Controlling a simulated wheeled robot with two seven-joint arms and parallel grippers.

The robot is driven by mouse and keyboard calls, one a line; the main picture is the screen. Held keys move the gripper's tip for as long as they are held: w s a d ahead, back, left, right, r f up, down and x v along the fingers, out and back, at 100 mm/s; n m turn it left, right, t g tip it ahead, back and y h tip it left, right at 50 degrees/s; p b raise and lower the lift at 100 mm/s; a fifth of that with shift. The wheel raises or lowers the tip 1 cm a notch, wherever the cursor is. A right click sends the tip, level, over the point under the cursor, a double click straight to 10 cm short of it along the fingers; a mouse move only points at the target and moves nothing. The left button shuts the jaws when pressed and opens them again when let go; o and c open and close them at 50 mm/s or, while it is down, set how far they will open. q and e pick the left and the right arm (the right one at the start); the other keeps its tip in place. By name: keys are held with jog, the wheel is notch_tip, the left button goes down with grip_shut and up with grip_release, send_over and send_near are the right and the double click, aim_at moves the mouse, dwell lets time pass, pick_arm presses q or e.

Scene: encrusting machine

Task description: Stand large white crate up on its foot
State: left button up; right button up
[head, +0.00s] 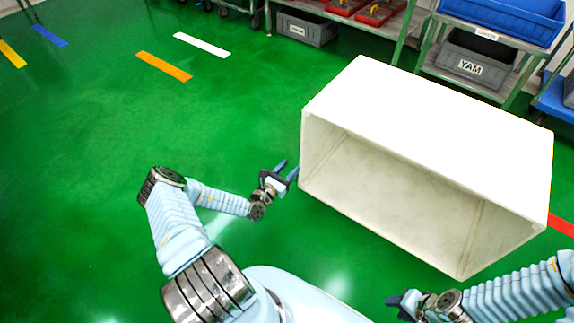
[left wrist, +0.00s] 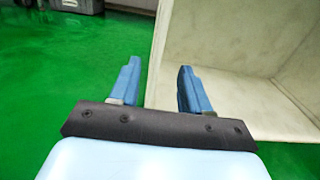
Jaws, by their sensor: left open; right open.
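The large white crate (head: 440,110) lies on its side on the green floor, its open mouth facing me. Its pale inner wall shows below the bright upper side. My left gripper (head: 287,171) is open and empty, just left of the crate's left edge. In the left wrist view, the two blue fingers of my left gripper (left wrist: 157,88) are apart, with the crate's edge (left wrist: 160,60) beyond and between them. I cannot tell whether they touch it. My right gripper (head: 396,300) is low in the head view, in front of the crate's mouth, open, its fingers partly hidden.
Behind the crate stand metal shelves with a grey bin labelled YAM (head: 475,62) and a blue bin (head: 510,18). Another grey bin (head: 305,28) sits under a rack. Floor markings include an orange strip (head: 164,66). The floor at left is clear.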

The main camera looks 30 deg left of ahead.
aim_at(301, 154)
pick_arm(q)
jog(key=w+b, duration=0.1)
jog(key=w, duration=0.1)
jog(key=w+b, duration=0.3)
jog(key=w, duration=0.1)
jog(key=shift+w+d+f, duration=0.1)
jog(key=shift+f, duration=0.3)
jog(key=w, duration=0.4)
jog(key=shift+w+d+r+b, duration=0.1)
jog(key=shift+w+r+b, duration=0.2)
jog(key=shift+r, duration=0.1)
grip_shut()
